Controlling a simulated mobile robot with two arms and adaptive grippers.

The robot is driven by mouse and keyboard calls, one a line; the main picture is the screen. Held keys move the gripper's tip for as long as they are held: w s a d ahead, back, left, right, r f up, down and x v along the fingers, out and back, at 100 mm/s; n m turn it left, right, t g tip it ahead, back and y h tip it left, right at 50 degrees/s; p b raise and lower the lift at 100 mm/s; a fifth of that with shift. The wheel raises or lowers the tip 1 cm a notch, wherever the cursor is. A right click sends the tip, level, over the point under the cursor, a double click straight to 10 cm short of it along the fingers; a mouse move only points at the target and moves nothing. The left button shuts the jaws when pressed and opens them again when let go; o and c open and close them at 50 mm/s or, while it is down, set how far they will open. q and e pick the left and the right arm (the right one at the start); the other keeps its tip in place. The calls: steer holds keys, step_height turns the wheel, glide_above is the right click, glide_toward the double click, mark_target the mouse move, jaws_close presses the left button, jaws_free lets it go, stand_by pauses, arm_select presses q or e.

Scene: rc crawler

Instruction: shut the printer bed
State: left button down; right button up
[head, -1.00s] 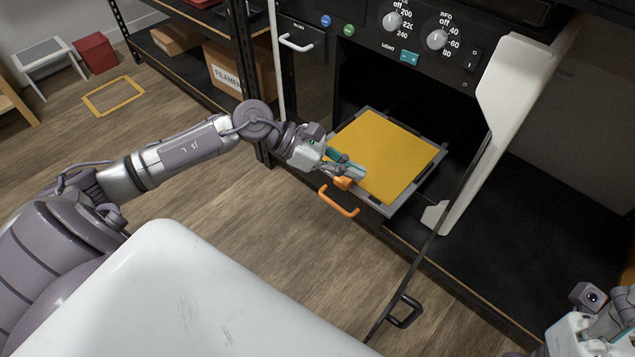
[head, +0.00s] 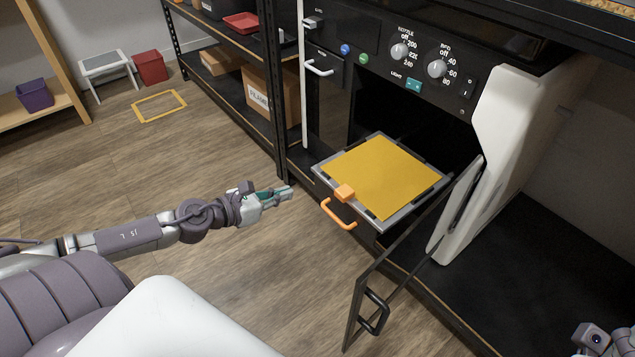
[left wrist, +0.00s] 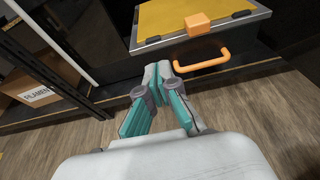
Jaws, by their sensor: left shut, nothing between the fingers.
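The printer bed (head: 385,176) is a yellow plate on a grey frame, slid out of the black printer opening. It has an orange block (head: 344,193) on its front edge. An orange handle (head: 338,213) sits just below that edge. My left gripper (head: 289,192) is shut and empty, in front of the bed and to the left of the handle, apart from both. In the left wrist view the bed (left wrist: 165,22) and handle (left wrist: 203,62) lie beyond the fingertips (left wrist: 160,68). Of my right arm only a part shows at the bottom right; its fingers are hidden.
The glass door (head: 362,280) with a black handle hangs open to the right of the bed. A black shelf with a filament box (head: 262,98) stands to the left.

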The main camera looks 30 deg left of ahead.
arm_select(q)
glide_toward(327, 177)
steer(key=x, duration=0.5)
steer(key=shift+s+f, duration=0.1)
steer(key=shift+f, duration=0.1)
steer(key=shift+x, duration=0.95)
steer(key=shift+r, duration=0.15)
steer(key=shift+d+p, duration=0.1)
steer(key=shift+p, duration=0.25)
